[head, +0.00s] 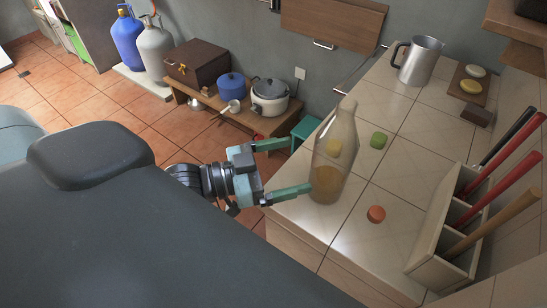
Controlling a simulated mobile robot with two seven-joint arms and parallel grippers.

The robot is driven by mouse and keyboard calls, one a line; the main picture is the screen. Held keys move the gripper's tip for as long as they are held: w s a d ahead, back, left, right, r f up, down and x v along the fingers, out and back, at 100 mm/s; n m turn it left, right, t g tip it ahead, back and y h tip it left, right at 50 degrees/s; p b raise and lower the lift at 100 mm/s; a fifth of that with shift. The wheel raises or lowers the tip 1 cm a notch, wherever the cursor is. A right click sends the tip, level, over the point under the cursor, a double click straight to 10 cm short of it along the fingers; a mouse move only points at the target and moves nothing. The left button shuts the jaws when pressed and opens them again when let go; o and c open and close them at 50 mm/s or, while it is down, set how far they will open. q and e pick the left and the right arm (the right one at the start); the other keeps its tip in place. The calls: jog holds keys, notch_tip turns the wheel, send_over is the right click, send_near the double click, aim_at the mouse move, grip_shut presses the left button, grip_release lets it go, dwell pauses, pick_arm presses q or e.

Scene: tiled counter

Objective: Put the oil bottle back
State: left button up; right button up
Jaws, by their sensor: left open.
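The oil bottle (333,160) is tall and see-through, with amber oil in its lower part. It stands upright near the left edge of the tiled counter (402,130). My left gripper (298,167) is open, with teal fingers pointing right at the bottle. The fingertips are just left of the bottle, one toward its far side and one toward its near side. I cannot tell whether they touch it. My right gripper is not in view.
A rack (440,235) with long handles stands at right, a metal pitcher (421,60) at the back. A low wooden bench (240,112) holds pots beyond my gripper.

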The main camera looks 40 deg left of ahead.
pick_arm(q)
jog(key=shift+v, duration=1.35)
